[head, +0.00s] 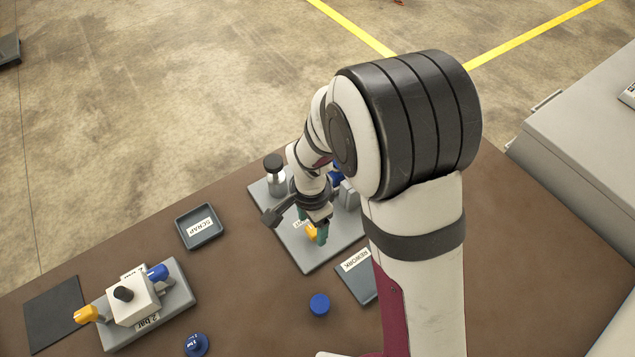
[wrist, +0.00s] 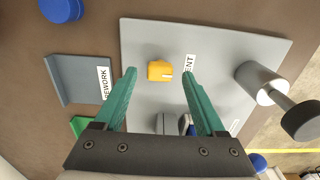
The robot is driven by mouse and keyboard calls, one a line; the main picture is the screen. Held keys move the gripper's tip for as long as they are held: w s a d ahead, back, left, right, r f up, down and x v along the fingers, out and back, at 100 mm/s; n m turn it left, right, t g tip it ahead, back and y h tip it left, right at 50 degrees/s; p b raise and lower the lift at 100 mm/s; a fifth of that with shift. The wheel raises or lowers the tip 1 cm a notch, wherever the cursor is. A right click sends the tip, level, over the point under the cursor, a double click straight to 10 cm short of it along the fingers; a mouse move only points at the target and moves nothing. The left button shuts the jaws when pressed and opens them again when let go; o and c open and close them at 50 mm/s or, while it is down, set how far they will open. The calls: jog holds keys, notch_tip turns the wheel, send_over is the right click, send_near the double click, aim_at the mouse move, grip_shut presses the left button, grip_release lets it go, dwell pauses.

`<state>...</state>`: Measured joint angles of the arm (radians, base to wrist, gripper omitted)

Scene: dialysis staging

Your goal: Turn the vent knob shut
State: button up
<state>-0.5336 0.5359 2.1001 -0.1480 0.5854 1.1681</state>
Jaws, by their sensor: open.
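The vent knob is a small orange knob (wrist: 160,71) on a light grey plate (wrist: 145,105), beside a white label (wrist: 190,66) partly reading "ENT". A pale mark shows on the knob's right side. In the head view the knob (head: 311,232) is partly covered by my gripper. My gripper (wrist: 158,73) is open, with one teal finger on each side of the knob in the wrist picture. The gripper (head: 313,226) is over the plate in the head view. I cannot tell whether the fingertips are above the knob or level with it. No contact shows.
A metal cylinder with a black top (head: 275,172) stands on the plate's far left. A REWORK tray (head: 352,283), SCRAP tray (head: 185,233) and blue cap (head: 319,304) are nearby. A "2 bar" unit (head: 180,292) with an orange knob stands left. Bare brown table lies between.

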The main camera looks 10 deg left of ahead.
jog(key=shift+f, duration=0.55)
grip_shut()
jog(key=shift+n, duration=0.3)
jog(key=n, duration=0.3)
jog(key=shift+n, duration=0.3)
jog(key=n, duration=0.4)
jog(key=shift+n, duration=0.3)
jog(key=n, duration=0.4)
jog(key=shift+n, duration=2.5)
